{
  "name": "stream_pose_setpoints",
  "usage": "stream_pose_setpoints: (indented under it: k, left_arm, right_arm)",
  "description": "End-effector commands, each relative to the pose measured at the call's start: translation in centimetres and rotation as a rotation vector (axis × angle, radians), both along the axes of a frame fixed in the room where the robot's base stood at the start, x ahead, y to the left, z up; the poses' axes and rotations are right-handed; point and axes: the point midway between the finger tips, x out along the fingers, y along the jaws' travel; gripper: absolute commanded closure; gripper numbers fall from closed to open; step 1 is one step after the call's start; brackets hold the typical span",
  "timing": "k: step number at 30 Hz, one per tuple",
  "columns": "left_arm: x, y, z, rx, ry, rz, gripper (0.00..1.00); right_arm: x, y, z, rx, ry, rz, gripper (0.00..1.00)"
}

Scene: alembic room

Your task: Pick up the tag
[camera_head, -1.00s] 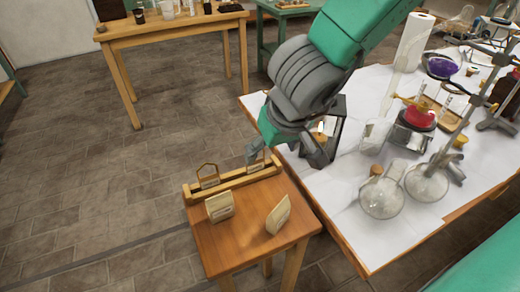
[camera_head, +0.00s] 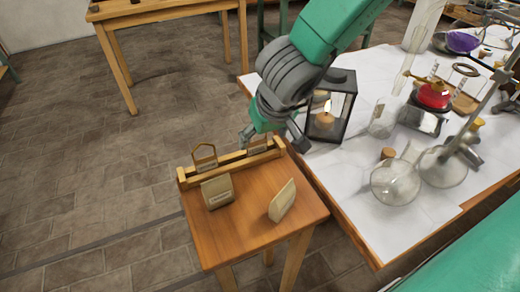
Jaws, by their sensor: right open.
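Two pale tags stand on the small wooden table (camera_head: 240,228). The left tag (camera_head: 217,192) is upright with dark lettering, and the right tag (camera_head: 282,201) is tilted and seen at an angle. Behind them a wooden rack (camera_head: 236,168) holds a tag with a pointed frame (camera_head: 205,160) at its left end, and another piece at its right end is partly hidden by my gripper. My right gripper (camera_head: 274,140) is open and empty, above the right end of the rack and behind the two tags. My left gripper is not in view.
A white-covered bench (camera_head: 345,190) stands close on the right. It carries a candle lantern (camera_head: 331,105), round glass flasks (camera_head: 396,183) and a red burner (camera_head: 433,95). Another wooden table (camera_head: 160,10) is at the back left. The floor on the left is clear.

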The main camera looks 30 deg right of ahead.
Motion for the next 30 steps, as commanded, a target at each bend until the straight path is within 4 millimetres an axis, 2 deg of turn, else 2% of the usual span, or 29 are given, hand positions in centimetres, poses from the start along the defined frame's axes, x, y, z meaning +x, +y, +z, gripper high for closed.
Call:
stream_pose_setpoints:
  k: [1, 6, 9, 14, 15, 18, 30]
  left_arm:
    - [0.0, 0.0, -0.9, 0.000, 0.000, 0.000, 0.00]
    - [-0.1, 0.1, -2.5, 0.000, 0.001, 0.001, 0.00]
    - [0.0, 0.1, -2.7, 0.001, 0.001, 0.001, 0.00]
    - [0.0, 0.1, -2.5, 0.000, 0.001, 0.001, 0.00]
    - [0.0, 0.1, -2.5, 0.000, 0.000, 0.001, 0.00]
    - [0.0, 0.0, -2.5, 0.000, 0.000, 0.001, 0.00]
    - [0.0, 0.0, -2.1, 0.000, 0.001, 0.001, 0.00]
  right_arm:
    - [0.3, 0.1, -1.1, -0.001, 0.002, 0.001, 0.31]
    - [1.3, 0.1, -3.6, -0.002, 0.003, 0.000, 0.31]
    - [1.6, -0.1, -4.1, 0.000, 0.002, 0.000, 0.31]
    - [1.6, -0.2, -3.9, 0.002, 0.001, 0.002, 0.31]
    - [1.6, -0.3, -3.9, 0.002, 0.001, 0.001, 0.35]
    - [1.6, -0.2, -3.9, 0.002, 0.001, 0.001, 0.69]
    - [1.6, -0.1, -3.4, 0.000, 0.002, 0.001, 0.69]
